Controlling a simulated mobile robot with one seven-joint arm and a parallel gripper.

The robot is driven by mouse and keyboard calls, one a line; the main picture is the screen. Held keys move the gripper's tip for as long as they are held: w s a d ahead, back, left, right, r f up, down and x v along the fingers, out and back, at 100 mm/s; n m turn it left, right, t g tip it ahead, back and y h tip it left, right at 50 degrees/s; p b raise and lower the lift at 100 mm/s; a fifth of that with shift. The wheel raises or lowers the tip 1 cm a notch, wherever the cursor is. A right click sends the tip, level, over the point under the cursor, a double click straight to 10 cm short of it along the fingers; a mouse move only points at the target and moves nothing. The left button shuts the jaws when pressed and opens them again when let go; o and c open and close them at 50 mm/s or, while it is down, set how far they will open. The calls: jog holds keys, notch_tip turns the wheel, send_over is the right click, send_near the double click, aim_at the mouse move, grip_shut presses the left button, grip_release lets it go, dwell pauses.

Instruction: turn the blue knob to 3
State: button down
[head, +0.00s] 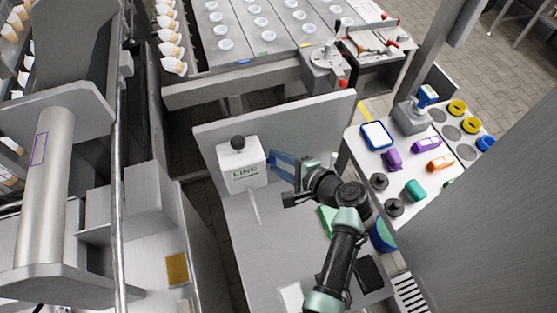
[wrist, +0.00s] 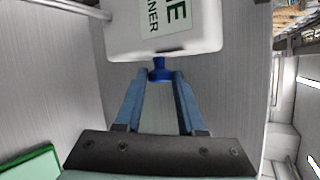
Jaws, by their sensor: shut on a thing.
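The blue knob (wrist: 160,69) sits on the side of a white box (wrist: 190,42) with green lettering. In the head view the white box (head: 241,166) stands on the grey bench with a black ball on top. My gripper (wrist: 160,77) has its two blue fingers on either side of the knob, shut on it. In the head view my gripper (head: 274,161) reaches the box's right side from the right, and its fingers hide the knob. No number marks on the knob can be read in either view.
A thin light rod (head: 254,206) sticks out from the box's front. A green item (head: 326,219) lies on the bench near my arm. A white table (head: 365,160) at right holds a blue-rimmed tray and several coloured parts. A grey panel (head: 290,122) stands behind the box.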

jog(key=c, duration=0.5)
grip_release()
jog(key=b+v, duration=0.1)
jog(key=v, duration=1.2)
jog(key=shift+b, duration=0.35)
jog(key=shift+w+r, duration=0.1)
jog(key=shift+w, duration=0.05)
